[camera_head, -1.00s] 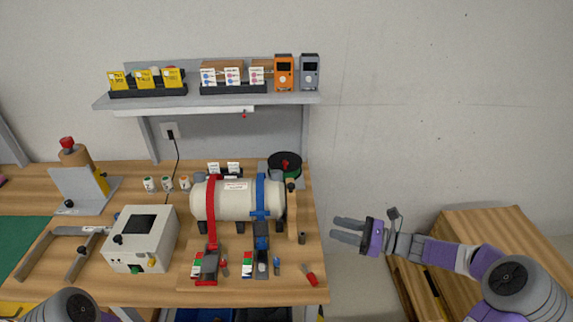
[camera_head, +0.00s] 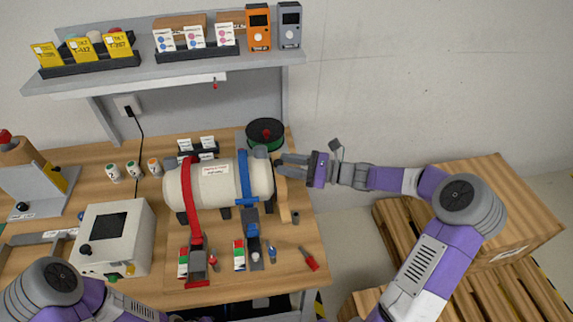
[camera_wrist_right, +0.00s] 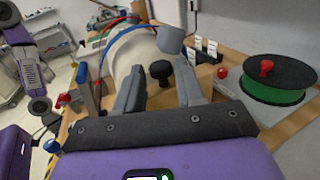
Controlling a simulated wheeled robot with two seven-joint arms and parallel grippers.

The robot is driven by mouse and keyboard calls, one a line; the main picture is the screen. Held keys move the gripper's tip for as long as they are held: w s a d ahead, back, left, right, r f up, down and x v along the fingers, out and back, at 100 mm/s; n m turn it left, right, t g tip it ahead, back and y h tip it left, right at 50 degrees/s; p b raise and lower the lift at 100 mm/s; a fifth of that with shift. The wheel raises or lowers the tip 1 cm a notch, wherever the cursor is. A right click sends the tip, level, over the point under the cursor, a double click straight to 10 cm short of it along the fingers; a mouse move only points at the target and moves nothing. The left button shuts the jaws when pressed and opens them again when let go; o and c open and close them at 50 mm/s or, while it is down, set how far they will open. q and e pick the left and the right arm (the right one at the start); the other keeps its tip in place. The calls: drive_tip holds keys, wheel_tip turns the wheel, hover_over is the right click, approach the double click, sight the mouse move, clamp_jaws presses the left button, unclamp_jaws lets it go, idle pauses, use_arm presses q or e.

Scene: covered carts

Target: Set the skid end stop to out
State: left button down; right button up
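The skid end stop appears to be the upright wooden piece (camera_head: 283,200) at the right end of the cream tank (camera_head: 215,184). Its black knob (camera_wrist_right: 160,72) shows in the right wrist view, between and beyond my fingers. In the head view my gripper hides the knob. My right gripper (camera_head: 281,164) reaches in from the right at the tank's right end, level with the top of the wooden piece. In the right wrist view its two fingers (camera_wrist_right: 158,62) are apart with nothing held between them. My left gripper is out of view; only its arm shows at lower left.
Red and blue straps cross the tank. A green spool (camera_head: 265,134) with a red knob stands behind the gripper. A shelf (camera_head: 170,74) with boxes overhangs the back. A red-handled tool (camera_head: 309,259) lies at front right. A wooden crate (camera_head: 500,205) stands right, beyond a floor gap.

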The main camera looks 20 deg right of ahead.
drive_tip(key=shift+w+a, duration=0.2)
drive_tip(key=shift+a, duration=0.05)
clamp_jaws()
drive_tip(key=d+p, duration=0.2)
drive_tip(key=s+d+p, duration=0.1)
drive_tip(key=d+p, duration=0.1)
drive_tip(key=d, duration=0.1)
drive_tip(key=shift+s+d, duration=0.1)
drive_tip(key=shift+s, duration=0.05)
idle(0.4)
